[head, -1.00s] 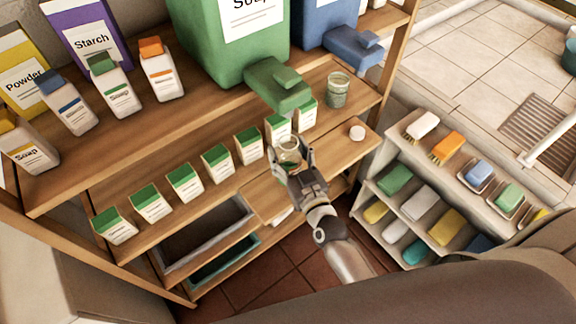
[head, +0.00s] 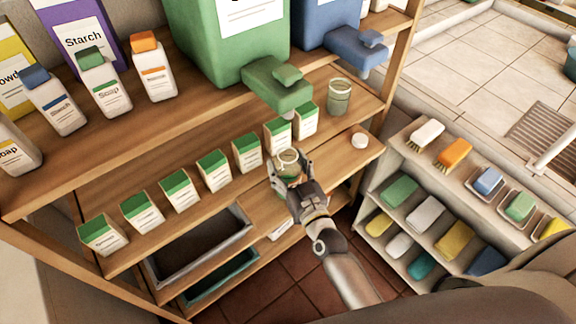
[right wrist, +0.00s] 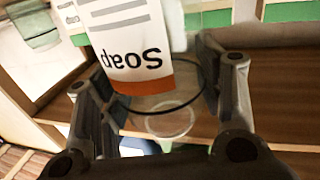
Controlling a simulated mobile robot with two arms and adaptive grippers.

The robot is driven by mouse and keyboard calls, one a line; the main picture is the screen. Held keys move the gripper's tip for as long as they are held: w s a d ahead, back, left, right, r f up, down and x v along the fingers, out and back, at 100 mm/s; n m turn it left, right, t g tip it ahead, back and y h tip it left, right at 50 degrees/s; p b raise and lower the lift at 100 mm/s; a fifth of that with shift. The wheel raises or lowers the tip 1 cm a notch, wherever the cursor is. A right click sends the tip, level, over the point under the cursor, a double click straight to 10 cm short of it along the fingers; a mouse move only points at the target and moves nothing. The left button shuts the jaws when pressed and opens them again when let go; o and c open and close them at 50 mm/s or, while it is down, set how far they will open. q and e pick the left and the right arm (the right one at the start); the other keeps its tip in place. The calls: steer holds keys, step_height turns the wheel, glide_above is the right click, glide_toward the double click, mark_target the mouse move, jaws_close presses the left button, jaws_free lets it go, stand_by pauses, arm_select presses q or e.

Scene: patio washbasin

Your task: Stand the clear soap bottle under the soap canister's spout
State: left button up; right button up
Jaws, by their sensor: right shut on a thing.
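The clear soap bottle (head: 287,158) is held in my right gripper (head: 288,180), which is shut on it just in front of the lower shelf's row of boxes. In the right wrist view, the bottle (right wrist: 168,120) shows between the two fingers; a white label with an orange band reads "Soap" upside down. The green soap canister (head: 225,50) stands on the upper shelf, and its green spout (head: 278,92) juts forward over the edge. In the head view the bottle is below the spout and nearer to me; the exact gap is hard to judge. My left gripper is not in view.
Green-topped boxes (head: 214,170) line the shelf left of the bottle, two close behind it. A clear greenish cup (head: 339,97) and a round white lid (head: 360,140) are to the right. A blue canister's spout (head: 357,50) and a brush rack (head: 408,165) are farther right.

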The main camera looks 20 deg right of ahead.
steer(key=o, duration=1.1)
steer(key=shift+r, duration=0.2)
steer(key=shift+s+d+f+b, duration=0.15)
steer(key=shift+s+b, duration=0.15)
steer(key=shift+s, duration=1.7)
steer(key=shift+s+d+r+b, duration=0.1)
steer(key=shift+s+d+b, duration=0.15)
steer(key=shift+s, duration=1.75)
steer(key=shift+s+d+f+b, duration=0.1)
steer(key=shift+s+b, duration=0.25)
steer(key=shift+s, duration=1.65)
